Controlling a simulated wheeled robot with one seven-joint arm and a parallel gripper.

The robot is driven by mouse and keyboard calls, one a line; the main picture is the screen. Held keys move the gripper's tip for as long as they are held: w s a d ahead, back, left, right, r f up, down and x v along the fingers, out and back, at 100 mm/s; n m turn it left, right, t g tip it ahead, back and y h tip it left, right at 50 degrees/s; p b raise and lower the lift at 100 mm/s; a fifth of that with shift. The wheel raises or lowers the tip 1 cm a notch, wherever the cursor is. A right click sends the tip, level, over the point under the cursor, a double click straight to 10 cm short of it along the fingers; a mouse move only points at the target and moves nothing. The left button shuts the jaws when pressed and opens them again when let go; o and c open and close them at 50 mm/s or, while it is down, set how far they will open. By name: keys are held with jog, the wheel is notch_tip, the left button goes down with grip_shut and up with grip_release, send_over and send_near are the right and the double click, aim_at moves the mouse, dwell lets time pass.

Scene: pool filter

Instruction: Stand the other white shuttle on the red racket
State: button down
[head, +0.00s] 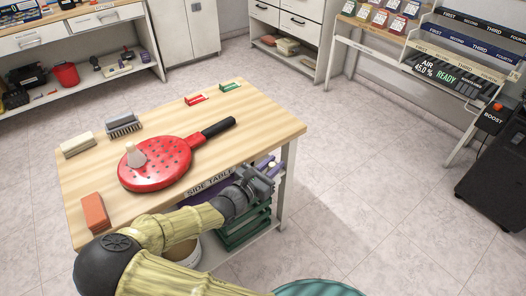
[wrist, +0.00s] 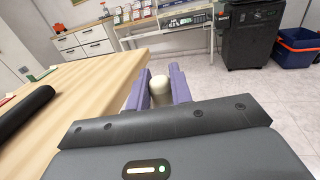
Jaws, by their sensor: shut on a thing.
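The red racket (head: 158,165) with a black handle lies flat on the wooden side table (head: 265,121). One white shuttle (head: 136,158) stands on the left part of its face. My gripper (head: 271,166) is beyond the table's front right edge, right of the racket. In the wrist view my gripper (wrist: 158,92) is shut on the other white shuttle (wrist: 159,84), whose pale rounded end shows between the purple fingers. The rest of that shuttle is hidden. The racket's black handle (wrist: 24,110) shows at the left of the wrist view.
A grey brush (head: 123,125), a cream block (head: 76,145) and an orange-brown block (head: 96,213) lie along the table's left side. Red (head: 196,99) and green (head: 230,87) items lie near the back edge. The table's right part is clear.

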jog(key=s+d+f+m+g+h, duration=0.1)
jog(key=s+d+f, duration=0.3)
jog(key=d+f, duration=0.5)
jog(key=shift+s+d+f+m+g+h, duration=0.15)
jog(key=shift+d+f+m+g+h, duration=0.2)
jog(key=shift+f+g, duration=0.2)
jog(key=shift+t, duration=0.25)
